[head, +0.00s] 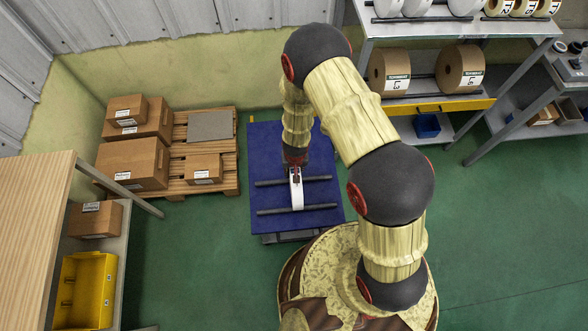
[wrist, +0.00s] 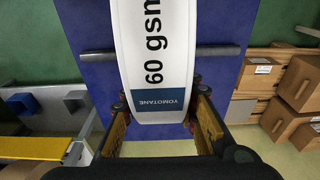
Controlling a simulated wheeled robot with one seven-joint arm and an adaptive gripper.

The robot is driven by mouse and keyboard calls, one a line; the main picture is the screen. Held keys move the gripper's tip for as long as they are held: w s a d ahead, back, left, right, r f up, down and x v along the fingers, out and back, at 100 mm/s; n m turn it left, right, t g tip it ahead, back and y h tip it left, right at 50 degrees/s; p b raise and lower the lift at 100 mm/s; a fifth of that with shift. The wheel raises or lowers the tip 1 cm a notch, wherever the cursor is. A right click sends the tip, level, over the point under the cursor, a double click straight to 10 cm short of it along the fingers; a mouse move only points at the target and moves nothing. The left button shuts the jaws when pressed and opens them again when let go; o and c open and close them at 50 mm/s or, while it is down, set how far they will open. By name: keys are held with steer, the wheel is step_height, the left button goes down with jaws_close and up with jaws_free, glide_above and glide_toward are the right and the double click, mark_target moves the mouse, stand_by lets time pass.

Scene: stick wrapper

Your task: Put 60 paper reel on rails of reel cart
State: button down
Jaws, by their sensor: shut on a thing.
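The white 60 paper reel (head: 297,194) is upright, edge-on to the head camera, above the blue reel cart (head: 266,146). Its outer face shows "60 gsm" and a YOMOTANE label in the wrist view (wrist: 158,48). My gripper (head: 295,168) is shut on the reel, with one finger on each side in the wrist view (wrist: 160,100). Two dark rails cross the cart, a far rail (head: 315,179) and a near rail (head: 272,212). The reel spans over both rails in the head view. I cannot tell whether it touches them. One rail also shows behind the reel in the wrist view (wrist: 216,51).
A pallet (head: 220,165) with cardboard boxes (head: 132,164) stands left of the cart. A shelf rack at the back right holds white reels and brown reels (head: 460,69). A wooden table (head: 28,220) and yellow bin (head: 85,290) are at the left. Green floor is open at the right.

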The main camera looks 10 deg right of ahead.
steer(key=shift+f+b, duration=1.05)
steer(key=shift+f, duration=0.2)
stand_by(0.4)
steer(key=c, duration=1.3)
jaws_free()
steer(key=shift+s, duration=0.1)
steer(key=shift+r, duration=0.1)
steer(key=shift+s+r, duration=0.2)
steer(key=shift+r, duration=1.55)
steer(key=shift+s+r, duration=0.2)
steer(key=shift+r, duration=1.65)
steer(key=shift+r, duration=0.1)
